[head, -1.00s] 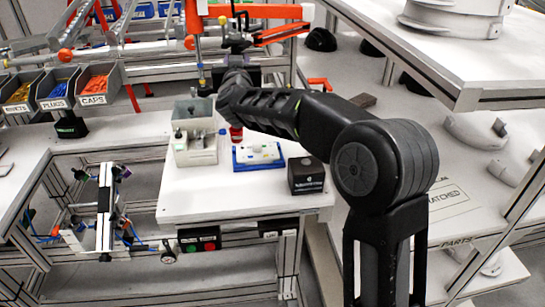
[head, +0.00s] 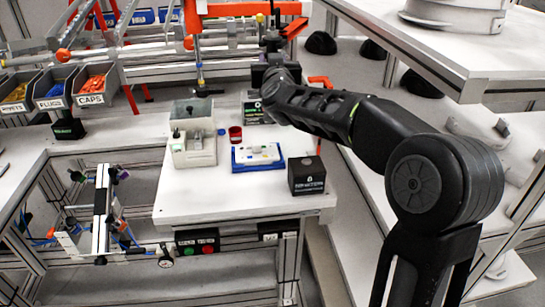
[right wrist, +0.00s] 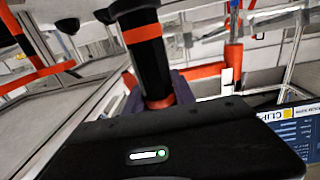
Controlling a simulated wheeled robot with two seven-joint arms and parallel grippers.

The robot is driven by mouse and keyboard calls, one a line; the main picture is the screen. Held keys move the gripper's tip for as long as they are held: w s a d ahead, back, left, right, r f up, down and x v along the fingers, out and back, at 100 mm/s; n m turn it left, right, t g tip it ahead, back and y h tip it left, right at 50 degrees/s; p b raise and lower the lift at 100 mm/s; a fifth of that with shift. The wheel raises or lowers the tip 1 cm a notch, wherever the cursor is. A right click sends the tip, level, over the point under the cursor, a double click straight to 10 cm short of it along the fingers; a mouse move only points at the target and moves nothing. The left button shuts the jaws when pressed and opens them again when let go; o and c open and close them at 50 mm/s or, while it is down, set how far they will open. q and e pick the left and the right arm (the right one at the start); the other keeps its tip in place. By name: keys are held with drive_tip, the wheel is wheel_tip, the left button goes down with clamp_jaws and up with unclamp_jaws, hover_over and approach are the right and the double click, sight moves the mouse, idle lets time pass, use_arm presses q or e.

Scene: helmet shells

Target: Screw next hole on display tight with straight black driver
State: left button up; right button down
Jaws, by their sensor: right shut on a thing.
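My right gripper (right wrist: 160,92) is shut on a black driver (right wrist: 147,52) with orange bands, which stands up from the jaws in the right wrist view. The driver's tip is not visible there. In the head view my right arm reaches to the back of the white table, and its gripper end (head: 276,72) is small and partly hidden by the arm. A display (right wrist: 298,132) with blue rows and a yellow mark shows at the right edge of the right wrist view; only part of its text is readable. The hole it names cannot be read. My left gripper is not in view.
On the white table (head: 235,200) are a blue tray (head: 257,165) with white parts, a black box (head: 306,176), a red cup (head: 235,134) and a grey-beige holder (head: 193,145). Labelled bins (head: 92,91) stand left. A white shelf (head: 450,65) borders the right.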

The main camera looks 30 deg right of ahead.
drive_tip(key=shift+f+b, duration=1.45)
drive_tip(key=shift+f, duration=0.75)
drive_tip(key=shift+f+b, duration=1.55)
drive_tip(key=shift+f, duration=0.7)
drive_tip(key=shift+f+b, duration=0.6)
drive_tip(key=shift+f, duration=0.05)
drive_tip(key=shift+f+b, duration=0.4)
drive_tip(key=shift+f, duration=0.6)
